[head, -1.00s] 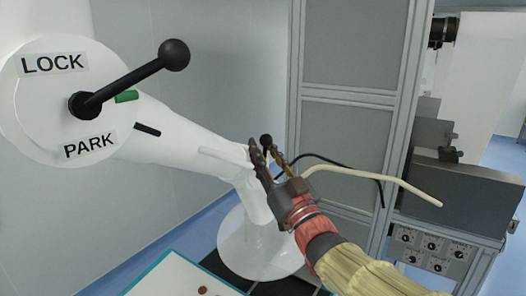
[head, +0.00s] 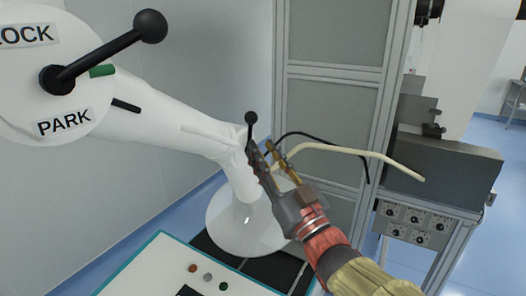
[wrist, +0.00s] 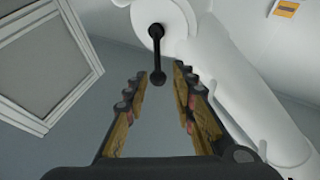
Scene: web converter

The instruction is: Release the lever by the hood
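The white hood (head: 245,222) stands below a jointed white arm (head: 165,110). A small black ball-topped lever (head: 251,122) rises at the elbow above it. My gripper (head: 260,148) is open, its fingertips just below that ball; its lower part is hidden behind them. In the wrist view, a black lever (wrist: 157,52) on a white round mount hangs with its ball seen between the two fingers (wrist: 160,78); contact does not show. A larger black lever (head: 105,52) sits on the round hub (head: 22,105) labelled LOCK and PARK, pointing up and right.
A teal-edged white tray (head: 150,262) with small round items lies at the front. A grey cabinet (head: 325,135) stands behind the gripper. A cream bent tube (head: 350,150) and a black cable pass close to the fingers. A grey machine with knobs (head: 415,222) is at right.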

